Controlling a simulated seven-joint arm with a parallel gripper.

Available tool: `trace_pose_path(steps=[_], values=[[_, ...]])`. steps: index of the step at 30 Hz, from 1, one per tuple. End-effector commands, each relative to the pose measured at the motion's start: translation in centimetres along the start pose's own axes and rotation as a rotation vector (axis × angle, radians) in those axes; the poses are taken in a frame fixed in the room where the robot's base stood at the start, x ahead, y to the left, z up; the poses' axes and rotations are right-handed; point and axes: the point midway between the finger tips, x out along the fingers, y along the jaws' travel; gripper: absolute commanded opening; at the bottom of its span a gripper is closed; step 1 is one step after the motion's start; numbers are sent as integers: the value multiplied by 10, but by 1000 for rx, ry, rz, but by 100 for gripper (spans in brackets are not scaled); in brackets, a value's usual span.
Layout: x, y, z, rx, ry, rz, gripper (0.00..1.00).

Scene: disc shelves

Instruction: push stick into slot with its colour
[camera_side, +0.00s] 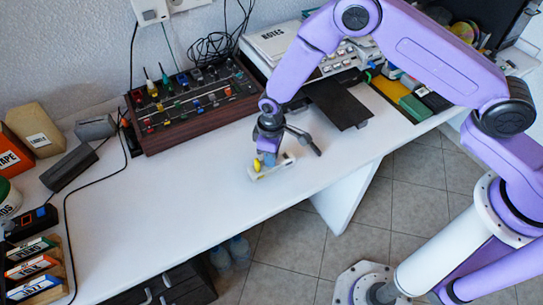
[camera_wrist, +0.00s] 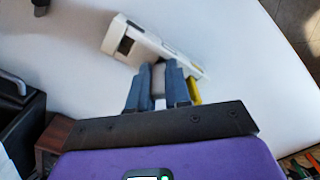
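A small off-white block (camera_side: 284,163) lies on the white table under my gripper (camera_side: 268,158). The wrist view shows the block (camera_wrist: 150,42) just beyond my fingertips, tilted across the picture, with a dark opening near its left end. A yellow piece (camera_side: 257,165) shows at the block's left in the side view, and in the wrist view yellow (camera_wrist: 194,90) shows beside the right finger. My gripper's two blue-grey fingers (camera_wrist: 158,78) are close together with a pale grey thing between them. I cannot tell whether they grip it, or which part is the stick.
A wood-sided console (camera_side: 190,100) with several coloured pieces stands at the back. Left are a dark grey block (camera_side: 69,167), a cable and labelled cases (camera_side: 32,268). A black plate (camera_side: 338,103) juts out at the right. The table's left middle is clear; its front edge is near.

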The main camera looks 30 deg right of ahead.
Motion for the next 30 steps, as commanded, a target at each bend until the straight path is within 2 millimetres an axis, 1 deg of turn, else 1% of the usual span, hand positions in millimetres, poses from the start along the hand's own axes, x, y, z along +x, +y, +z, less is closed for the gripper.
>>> trace_pose_path(steps=[8, 14, 17, 20, 23, 30], values=[[0, 0, 0, 0, 0, 0, 0], [-8, 0, 0, 0, 0, 0, 0], [-19, 0, -1, 0, 3, 0, 0], [-34, 0, -1, 0, 2, 0, 0], [-48, -3, 12, -1, 1, 0, 0], [-90, -11, 46, -1, 3, 0, 0]])
